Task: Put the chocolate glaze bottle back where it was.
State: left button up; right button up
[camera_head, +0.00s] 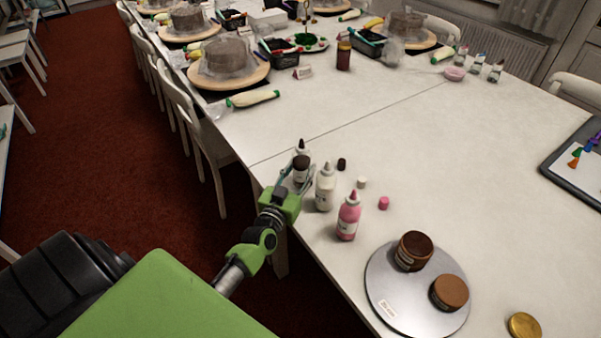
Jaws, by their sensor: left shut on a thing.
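The chocolate glaze bottle (301,167) is dark with a pointed nozzle and appears upright near the table's left edge. My left gripper (299,182) is shut on it and partly hides its lower part. I cannot tell whether its base touches the table. A white glaze bottle (325,190) and a pink glaze bottle (348,217) stand to its right, nearer to me, in a slanting row. A dark cap (342,164), a white cap (362,182) and a pink cap (384,203) lie beside the row. My right gripper is not in view.
A metal turntable (385,300) at the front holds two brown jars (414,250). A gold lid (524,326) lies to its right. Cakes on wooden turntables (245,82), dark bins and a brown jar (343,56) stand farther back. The middle of the white table (440,150) is clear.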

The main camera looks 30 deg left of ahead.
pick_arm(q)
jog(key=shift+f, duration=0.1)
jog(key=o, duration=0.7)
jog(key=shift+r, duration=0.25)
jog(key=s, duration=0.4)
jog(key=s+d, duration=0.1)
jog(key=s, duration=0.3)
jog(key=s+d, duration=0.1)
jog(key=s, duration=0.3)
jog(key=shift+d+f, duration=0.1)
jog(key=shift+d, duration=0.1)
